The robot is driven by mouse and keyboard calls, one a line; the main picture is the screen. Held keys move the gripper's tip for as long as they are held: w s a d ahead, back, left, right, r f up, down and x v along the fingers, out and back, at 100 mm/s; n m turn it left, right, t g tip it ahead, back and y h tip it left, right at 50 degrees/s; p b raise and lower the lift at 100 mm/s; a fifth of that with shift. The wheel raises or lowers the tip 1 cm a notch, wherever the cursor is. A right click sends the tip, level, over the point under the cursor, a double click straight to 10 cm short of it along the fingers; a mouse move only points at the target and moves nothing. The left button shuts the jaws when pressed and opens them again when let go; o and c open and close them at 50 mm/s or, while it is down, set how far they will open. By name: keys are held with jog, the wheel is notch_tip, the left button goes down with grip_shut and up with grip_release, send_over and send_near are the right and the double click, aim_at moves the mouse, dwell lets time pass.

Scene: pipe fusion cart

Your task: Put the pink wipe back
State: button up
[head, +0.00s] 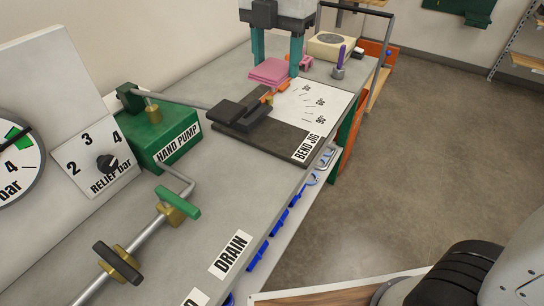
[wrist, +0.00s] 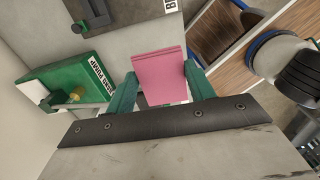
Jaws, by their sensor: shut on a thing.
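The pink wipe (head: 270,71) is a folded flat pad. It is between the two teal fingers of my gripper (head: 276,62), near the far end of the cart top beside the bend jig board (head: 312,106). In the wrist view the pink wipe (wrist: 160,75) sits between the teal fingertips (wrist: 160,88), which press on its two sides. Whether its underside touches the cart top is hard to tell. A small pink piece (head: 306,62) shows just right of the right finger in the head view; its shape is partly hidden.
A green hand pump (head: 165,140) with a long lever stands left of the jig. A cream round-topped device (head: 331,46) and a purple-handled tool (head: 340,62) are at the far end. Blue clips (head: 280,221) line the cart's right side. A relief dial panel (head: 95,160) is at left.

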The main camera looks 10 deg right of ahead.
aim_at(273, 168)
jog(key=f, duration=2.5)
jog(key=shift+a+f, duration=0.25)
jog(key=shift+f, duration=0.05)
jog(key=o, duration=0.9)
jog(key=shift+f, duration=0.1)
jog(key=shift+o, duration=0.2)
